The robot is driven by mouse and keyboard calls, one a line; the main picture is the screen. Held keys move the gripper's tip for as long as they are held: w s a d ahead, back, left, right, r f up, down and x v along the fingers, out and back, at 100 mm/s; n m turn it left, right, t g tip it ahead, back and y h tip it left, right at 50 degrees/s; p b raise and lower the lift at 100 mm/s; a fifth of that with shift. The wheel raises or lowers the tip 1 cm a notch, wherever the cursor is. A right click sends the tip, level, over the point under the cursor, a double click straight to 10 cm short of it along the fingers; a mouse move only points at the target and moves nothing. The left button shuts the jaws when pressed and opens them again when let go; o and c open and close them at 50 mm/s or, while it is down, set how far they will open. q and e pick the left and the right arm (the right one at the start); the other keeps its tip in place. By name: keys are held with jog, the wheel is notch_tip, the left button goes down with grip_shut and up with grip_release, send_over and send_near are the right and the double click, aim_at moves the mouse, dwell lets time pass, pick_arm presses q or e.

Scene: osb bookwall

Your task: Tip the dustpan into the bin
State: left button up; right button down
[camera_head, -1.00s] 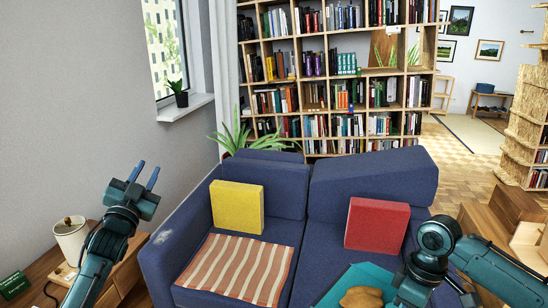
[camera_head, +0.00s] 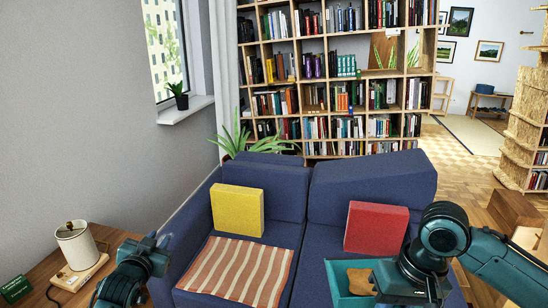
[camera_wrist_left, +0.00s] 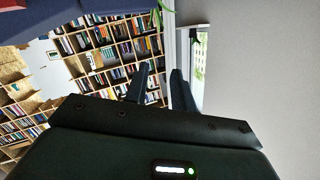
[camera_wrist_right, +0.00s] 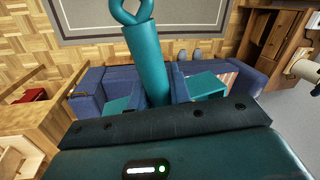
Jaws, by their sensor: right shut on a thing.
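The teal dustpan (camera_head: 338,284) is over the right sofa seat in the head view, with a brown lump (camera_head: 361,281) in it. My right wrist covers its right part. In the right wrist view its teal handle (camera_wrist_right: 150,65), with a ring at the end, rises from my right gripper (camera_wrist_right: 152,100), which is shut on it. Parts of the teal pan (camera_wrist_right: 207,86) show behind. My left gripper (camera_head: 157,242) is open and empty, in front of the sofa's left arm; its two fingers (camera_wrist_left: 158,85) stand apart in the left wrist view. I see no bin.
The blue sofa (camera_head: 245,180) holds a yellow cushion (camera_head: 238,209), a red cushion (camera_head: 376,228) and a striped blanket (camera_head: 236,270). A wooden side table (camera_head: 110,240) with a white canister-like object (camera_head: 76,245) is at left. A bookcase (camera_head: 340,95) stands behind. Open floor (camera_head: 455,150) lies at right.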

pick_arm(q)
jog(key=s+d+f+g+h, duration=0.1)
jog(key=s+d+f, duration=0.3)
jog(key=s+f, duration=0.3)
jog(key=s+d+f+g+h, duration=0.1)
jog(key=s+d+f+g, duration=0.1)
jog(key=s+d+f, duration=0.45)
jog(key=s+d+g, duration=0.1)
jog(key=s+d, duration=0.1)
jog(key=s, duration=0.7)
jog(key=s+d+f+g+h, duration=0.1)
jog(key=s+d, duration=0.1)
jog(key=s, duration=0.8)
jog(key=shift+d+f+n+h, duration=0.25)
jog(key=shift+d+n+h, duration=0.05)
jog(key=shift+d, duration=0.05)
